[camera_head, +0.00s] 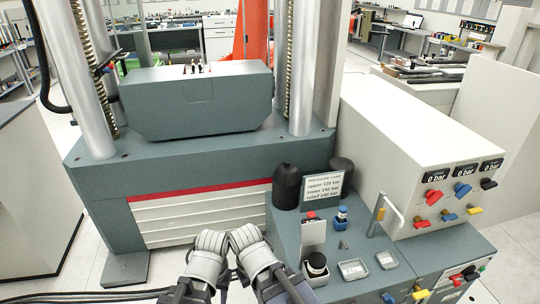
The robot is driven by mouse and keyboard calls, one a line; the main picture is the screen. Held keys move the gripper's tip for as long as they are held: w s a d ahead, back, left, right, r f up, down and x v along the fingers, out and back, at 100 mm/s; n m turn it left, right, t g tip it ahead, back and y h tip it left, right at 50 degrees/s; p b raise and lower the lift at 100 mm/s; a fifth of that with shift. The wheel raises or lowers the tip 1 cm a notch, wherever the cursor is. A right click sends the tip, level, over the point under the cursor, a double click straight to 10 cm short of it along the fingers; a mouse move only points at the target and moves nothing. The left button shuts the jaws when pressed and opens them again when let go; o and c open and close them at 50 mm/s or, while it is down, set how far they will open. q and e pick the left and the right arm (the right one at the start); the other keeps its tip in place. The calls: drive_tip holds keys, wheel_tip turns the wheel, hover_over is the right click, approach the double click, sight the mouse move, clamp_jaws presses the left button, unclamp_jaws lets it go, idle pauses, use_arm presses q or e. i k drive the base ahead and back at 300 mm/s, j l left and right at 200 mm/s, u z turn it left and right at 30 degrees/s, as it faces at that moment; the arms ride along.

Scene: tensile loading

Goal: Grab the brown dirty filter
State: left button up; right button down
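I cannot clearly make out a brown filter in this view. My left gripper (211,242) and my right gripper (246,238) are close together at the bottom centre, left of the bench. Their fingers are not clear, and I see nothing held.
A tall black cylinder (286,187) and a pressure card (322,189) stand at the bench's back left. An upright handle (390,213) rises near the valve panel (452,195). The testing machine (195,100) fills the left and back. Open floor shows at lower left.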

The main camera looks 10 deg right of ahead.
sight(316, 261)
drive_tip(key=z, duration=1)
drive_tip(key=i+j+z, duration=0.15)
drive_tip(key=j+z, duration=0.15)
drive_tip(key=z, duration=0.15)
drive_tip(key=i+j+z, duration=0.1)
drive_tip(key=j+z, duration=0.2)
drive_tip(key=z, duration=0.2)
drive_tip(key=j+z, duration=0.7)
drive_tip(key=z, duration=0.25)
drive_tip(key=k+j+z, duration=0.1)
drive_tip(key=j, duration=0.3)
drive_tip(key=k+j, duration=0.1)
drive_tip(key=j, duration=0.3)
drive_tip(key=k+j+z, duration=0.15)
drive_tip(key=j, duration=0.65)
drive_tip(key=k+j+z, duration=0.15)
drive_tip(key=j, duration=0.2)
drive_tip(key=k+j, duration=0.2)
drive_tip(key=j, duration=0.2)
drive_tip(key=k+j+z, duration=0.15)
drive_tip(key=j, duration=0.2)
